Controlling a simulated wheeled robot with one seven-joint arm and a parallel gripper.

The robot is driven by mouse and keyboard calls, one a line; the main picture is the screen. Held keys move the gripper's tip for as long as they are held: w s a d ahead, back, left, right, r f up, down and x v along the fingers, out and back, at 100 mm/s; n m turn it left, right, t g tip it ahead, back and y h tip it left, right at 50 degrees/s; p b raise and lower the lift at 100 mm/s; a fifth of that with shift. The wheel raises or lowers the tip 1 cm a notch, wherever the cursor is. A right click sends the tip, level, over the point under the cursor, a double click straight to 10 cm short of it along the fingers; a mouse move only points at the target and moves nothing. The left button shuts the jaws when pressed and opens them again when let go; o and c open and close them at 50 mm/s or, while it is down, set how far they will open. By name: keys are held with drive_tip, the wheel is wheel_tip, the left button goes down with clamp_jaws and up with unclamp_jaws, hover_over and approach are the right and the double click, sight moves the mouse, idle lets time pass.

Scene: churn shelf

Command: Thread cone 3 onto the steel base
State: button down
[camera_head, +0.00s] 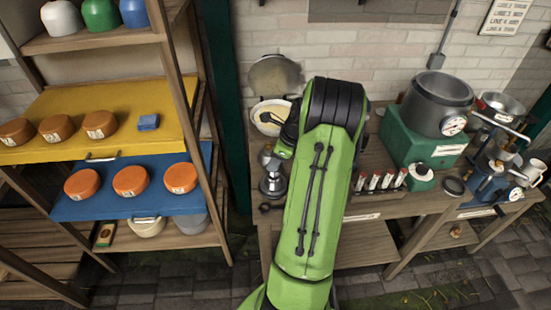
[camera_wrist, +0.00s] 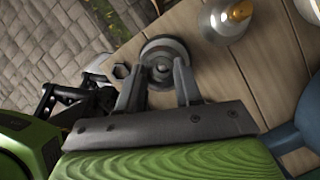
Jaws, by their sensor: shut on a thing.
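My gripper (camera_wrist: 158,92) has its two dark fingers on either side of a round grey metal piece, which I take to be cone 3 (camera_wrist: 163,52). It shows as stacked rings with a small hub in the middle. In the head view a shiny steel piece (camera_head: 272,186) stands on the bench just left of my green arm, seemingly the steel base with metal on it.
A hex nut (camera_wrist: 121,71) lies left of the fingers on the wooden bench (camera_wrist: 265,75). A metal cup-like piece with an orange centre (camera_wrist: 228,18) stands to the right. A cream bowl (camera_head: 271,116) is behind my gripper. Red-labelled vials (camera_head: 379,181) and a large pot (camera_head: 437,103) are right.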

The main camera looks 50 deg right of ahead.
drive_tip(key=shift+f, duration=0.1)
idle(0.3)
drive_tip(key=shift+f, duration=0.35)
drive_tip(key=shift+f+b, duration=0.35)
drive_tip(key=shift+f, duration=1)
idle(0.4)
drive_tip(key=shift+c, duration=1.8)
unclamp_jaws()
drive_tip(key=shift+r, duration=0.1)
wheel_tip(320, 180, up, 6)
drive_tip(key=p, duration=0.5)
drive_tip(key=shift+f, duration=0.25)
